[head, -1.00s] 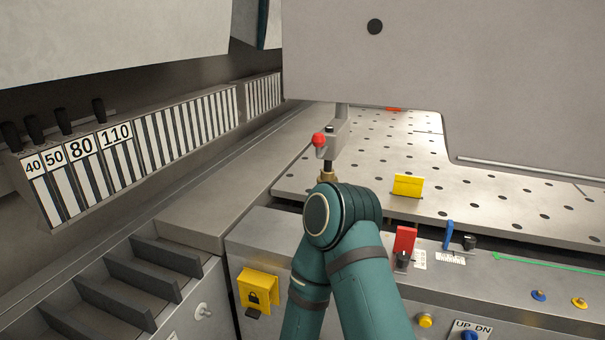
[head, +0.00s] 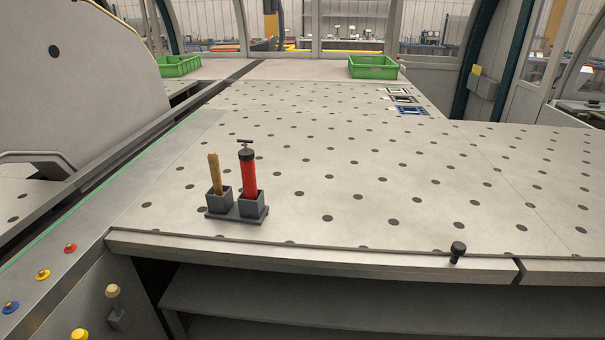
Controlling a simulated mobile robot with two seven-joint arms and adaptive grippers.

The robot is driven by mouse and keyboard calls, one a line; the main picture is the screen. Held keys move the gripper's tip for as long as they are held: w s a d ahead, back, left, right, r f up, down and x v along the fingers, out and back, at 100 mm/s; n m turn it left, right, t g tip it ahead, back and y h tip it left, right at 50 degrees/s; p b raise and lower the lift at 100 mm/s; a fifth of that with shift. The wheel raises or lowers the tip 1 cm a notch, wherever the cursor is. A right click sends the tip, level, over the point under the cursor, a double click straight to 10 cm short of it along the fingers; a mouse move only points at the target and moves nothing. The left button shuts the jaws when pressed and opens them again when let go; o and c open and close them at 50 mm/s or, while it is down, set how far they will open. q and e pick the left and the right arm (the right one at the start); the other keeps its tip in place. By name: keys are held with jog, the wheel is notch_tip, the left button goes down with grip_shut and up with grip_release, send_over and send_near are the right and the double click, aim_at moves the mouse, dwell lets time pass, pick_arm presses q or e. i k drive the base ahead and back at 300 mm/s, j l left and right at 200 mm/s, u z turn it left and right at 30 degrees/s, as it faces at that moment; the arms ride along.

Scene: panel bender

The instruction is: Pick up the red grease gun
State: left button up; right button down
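The red grease gun (head: 248,178) stands upright in the right cup of a small dark grey two-cup holder (head: 236,217) on the perforated table. It has a red barrel with a black cap and a T-shaped handle on top. A tan wooden-handled tool (head: 215,174) stands in the left cup of the same holder. Neither of my grippers shows in the head view now.
The perforated table (head: 330,160) is mostly bare around the holder. Green crates (head: 373,67) stand at the back. A black knob (head: 457,250) rises at the front edge. Coloured buttons (head: 43,274) line the left panel. Small square pieces (head: 410,110) lie at the back right.

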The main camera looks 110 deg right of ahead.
aim_at(247, 156)
jog(key=z, duration=3.15)
